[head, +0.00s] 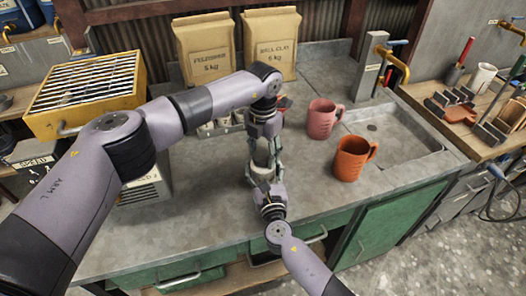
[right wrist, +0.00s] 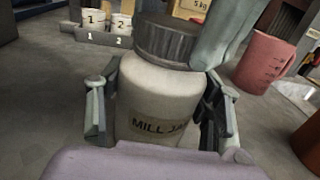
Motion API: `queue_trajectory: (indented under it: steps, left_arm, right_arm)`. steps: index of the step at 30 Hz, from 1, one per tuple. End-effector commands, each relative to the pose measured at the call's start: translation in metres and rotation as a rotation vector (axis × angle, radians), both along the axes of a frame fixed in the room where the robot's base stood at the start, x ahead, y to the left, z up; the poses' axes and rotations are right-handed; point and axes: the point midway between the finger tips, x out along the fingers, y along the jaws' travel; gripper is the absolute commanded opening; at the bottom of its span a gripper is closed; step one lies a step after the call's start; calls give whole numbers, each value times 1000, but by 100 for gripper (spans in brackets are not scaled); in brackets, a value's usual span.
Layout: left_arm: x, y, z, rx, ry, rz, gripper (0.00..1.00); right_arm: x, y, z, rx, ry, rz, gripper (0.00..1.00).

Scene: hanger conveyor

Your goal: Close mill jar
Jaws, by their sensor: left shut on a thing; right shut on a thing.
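The mill jar (right wrist: 158,98), a pale jar labelled "MILL JA…", stands upright on the bench in the right wrist view. Its dark ribbed lid (right wrist: 170,40) is on the jar's mouth and looks slightly tilted; whether it is seated cannot be told. My right gripper (head: 264,178) is shut around the jar's body, and its fingers show on both sides in the right wrist view (right wrist: 160,112). My left gripper (head: 264,142) comes down from above and is shut on the lid. In the head view the grippers hide most of the jar and lid.
A pink mug (head: 322,119) and an orange mug (head: 350,160) stand to the right, near the sink (head: 400,150). Two paper bags (head: 205,48) stand at the back. A yellow grated box (head: 85,95) is at the left.

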Motion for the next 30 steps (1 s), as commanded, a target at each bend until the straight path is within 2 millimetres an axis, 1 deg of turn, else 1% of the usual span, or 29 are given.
queue_trajectory:
  steps: [1,9,12,15,16,20,21,30]
  left_arm:
    - [1,1,0,1,-3,-106,13]
    - [1,1,0,1,-2,-716,13]
    - [1,0,0,1,-3,-929,13]
    - [1,0,0,1,-3,-1099,13]
    - [1,0,0,1,-3,-1137,13]
    - [1,0,0,1,-3,-1123,13]
    - [1,0,0,1,-3,-1122,48]
    - [0,0,0,0,-2,-1121,68]
  right_arm:
    - [0,0,0,0,1,1,0]
    - [0,0,0,0,1,1,0]
    - [0,0,0,0,1,1,0]
    - [0,0,0,0,1,1,0]
    - [0,0,0,0,1,1,0]
    - [0,0,0,0,1,1,0]
    - [0,0,0,0,1,1,0]
    - [0,0,0,0,1,1,0]
